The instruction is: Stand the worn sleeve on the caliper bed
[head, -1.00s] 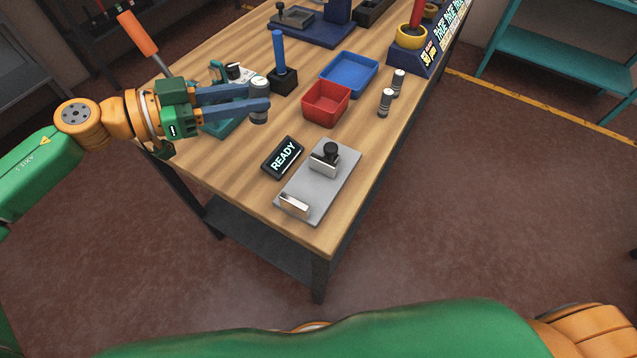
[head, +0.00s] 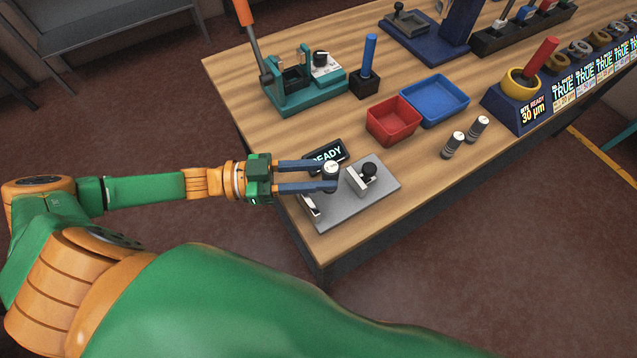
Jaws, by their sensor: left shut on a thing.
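The worn sleeve (head: 331,168), a short grey cylinder with a pale top, is upright between the two long blue-grey fingers of my left gripper (head: 333,177). The gripper is shut on it. The caliper bed (head: 352,212) is a grey plate near the table's front corner, with a pale end block (head: 311,206) at the left and a black-knobbed block (head: 366,176) at the right. In the picture the sleeve lies over the bed's back-left part, between the two blocks. Whether its hidden foot touches the plate I cannot tell. My right gripper is not in view.
A display (head: 325,153) reading READY stands just behind the sleeve. Two similar sleeves stand at the right, the nearer one (head: 454,145) beside a red bin (head: 393,121) and a blue bin (head: 435,100). A teal fixture (head: 305,95) stands farther back. Bare wood lies between.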

